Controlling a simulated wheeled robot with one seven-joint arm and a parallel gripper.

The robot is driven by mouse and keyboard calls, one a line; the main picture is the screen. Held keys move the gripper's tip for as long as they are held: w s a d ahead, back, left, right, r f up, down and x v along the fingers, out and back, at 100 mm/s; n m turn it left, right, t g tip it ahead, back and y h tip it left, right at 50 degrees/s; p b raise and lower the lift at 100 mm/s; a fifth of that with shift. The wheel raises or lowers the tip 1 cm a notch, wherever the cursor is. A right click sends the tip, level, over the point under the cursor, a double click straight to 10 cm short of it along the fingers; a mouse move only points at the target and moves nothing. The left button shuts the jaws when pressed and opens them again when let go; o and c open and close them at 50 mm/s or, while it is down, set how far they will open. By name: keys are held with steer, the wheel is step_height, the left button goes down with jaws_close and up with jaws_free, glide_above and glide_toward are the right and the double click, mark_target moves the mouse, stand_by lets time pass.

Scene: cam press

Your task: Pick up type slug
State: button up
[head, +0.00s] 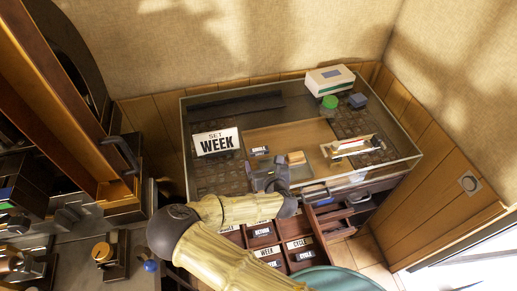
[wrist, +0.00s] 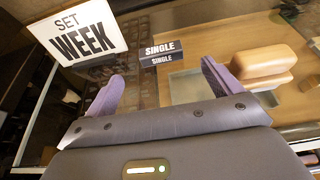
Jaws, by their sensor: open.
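A small dark type slug (wrist: 162,53) with white "SINGLE" lettering lies on the cabinet top. It also shows in the head view (head: 260,151), just beyond my gripper. My gripper (wrist: 160,85) is open and empty, its two purple fingers spread below and to either side of the slug in the wrist view; they do not touch it. In the head view my gripper (head: 270,177) is over the cabinet's front edge. More dark labelled slugs sit in the open drawer (head: 326,222), including ones reading "RETURN", "WEEK" and "CYCLE"; my arm partly covers this drawer.
A white "SET WEEK" sign (head: 216,142) stands left of the slug. A wooden-handled block (wrist: 262,66) is close on the right. Tall machinery stands at left.

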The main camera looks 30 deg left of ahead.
mark_target(260, 153)
steer(key=shift+w+a+f, duration=0.25)
steer(key=shift+w+a, duration=0.15)
steer(key=shift+w, duration=0.05)
steer(key=shift+w+a+f+p, duration=0.15)
steer(key=shift+w+a+p, duration=0.25)
steer(key=shift+p, duration=0.25)
steer(key=p+x, duration=0.1)
steer(key=x, duration=0.2)
steer(key=shift+w+d+f, duration=0.1)
steer(key=shift+d, duration=0.05)
steer(key=shift+w+a+f+p, duration=0.25)
steer(key=shift+w+f+p, duration=0.05)
steer(key=shift+f+p, duration=0.05)
steer(key=c, duration=1.3)
steer(key=shift+r, duration=0.1)
steer(key=shift+c, duration=0.2)
